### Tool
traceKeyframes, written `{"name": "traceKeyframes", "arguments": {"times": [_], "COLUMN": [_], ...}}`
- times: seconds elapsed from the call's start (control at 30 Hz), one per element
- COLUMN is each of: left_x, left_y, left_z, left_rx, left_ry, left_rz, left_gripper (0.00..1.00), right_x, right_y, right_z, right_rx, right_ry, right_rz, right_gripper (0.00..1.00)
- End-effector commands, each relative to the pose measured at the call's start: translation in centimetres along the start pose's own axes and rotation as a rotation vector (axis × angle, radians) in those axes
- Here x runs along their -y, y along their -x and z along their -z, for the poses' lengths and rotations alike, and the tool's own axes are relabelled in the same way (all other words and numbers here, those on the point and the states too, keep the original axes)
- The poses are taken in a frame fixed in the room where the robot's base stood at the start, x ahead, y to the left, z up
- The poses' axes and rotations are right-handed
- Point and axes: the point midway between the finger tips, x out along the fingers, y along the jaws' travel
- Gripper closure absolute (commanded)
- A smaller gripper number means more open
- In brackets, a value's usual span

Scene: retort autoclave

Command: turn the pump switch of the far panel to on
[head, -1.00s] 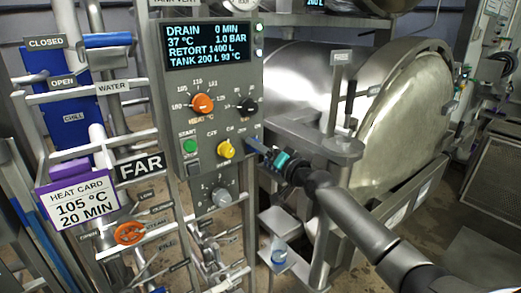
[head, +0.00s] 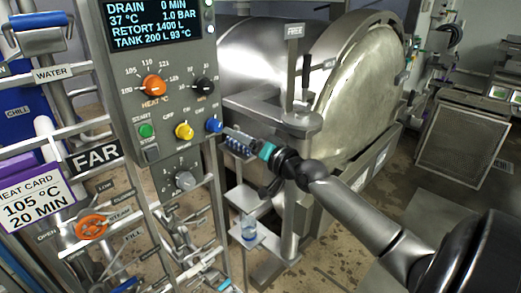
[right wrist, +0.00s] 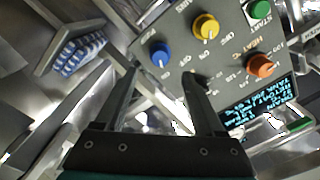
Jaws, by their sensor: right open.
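The far panel (head: 160,62) is a grey box with a lit screen, marked FAR by a sign (head: 93,157). It carries a blue knob (head: 213,125), a yellow knob (head: 184,131), an orange knob (head: 154,85), a black knob (head: 205,87) and a grey knob (head: 185,180). I cannot read which one is the pump switch. My right gripper (head: 230,138) is open, close to the panel's right edge beside the blue knob. In the right wrist view, the blue knob (right wrist: 161,53) shows between and beyond the fingertips (right wrist: 162,73); contact is not visible. My left gripper is out of view.
A large steel retort (head: 350,90) stands behind, with a FREE-labelled post (head: 294,60) right of the panel. Pipes and an orange valve wheel (head: 91,226) lie below left. A small bottle (head: 248,228) sits on a low bracket.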

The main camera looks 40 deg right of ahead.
Motion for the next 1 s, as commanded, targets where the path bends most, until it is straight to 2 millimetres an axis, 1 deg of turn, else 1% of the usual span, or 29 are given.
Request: {"name": "traceKeyframes", "arguments": {"times": [0.03, 0.3, 0.5, 0.7, 1.0], "left_x": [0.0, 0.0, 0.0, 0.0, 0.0], "left_y": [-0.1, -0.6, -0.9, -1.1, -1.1], "left_z": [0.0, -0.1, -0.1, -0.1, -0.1], "left_rx": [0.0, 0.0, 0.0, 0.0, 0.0], "left_ry": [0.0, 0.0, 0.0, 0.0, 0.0], "left_rz": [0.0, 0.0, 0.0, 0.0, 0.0], "left_gripper": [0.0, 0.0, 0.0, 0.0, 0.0], "right_x": [-0.1, -0.1, -0.1, 0.0, 0.0], "right_y": [0.8, 4.2, 6.0, 6.9, 7.0], "right_z": [-0.2, -0.1, -0.1, -0.1, 0.0], "right_rx": [0.003, 0.002, 0.002, 0.001, 0.0], "right_ry": [0.0, 0.0, -0.001, -0.002, -0.001], "right_rz": [-0.002, -0.001, -0.001, 0.0, 0.001], "right_gripper": [0.29, 0.29, 0.29, 0.29, 0.29]}}
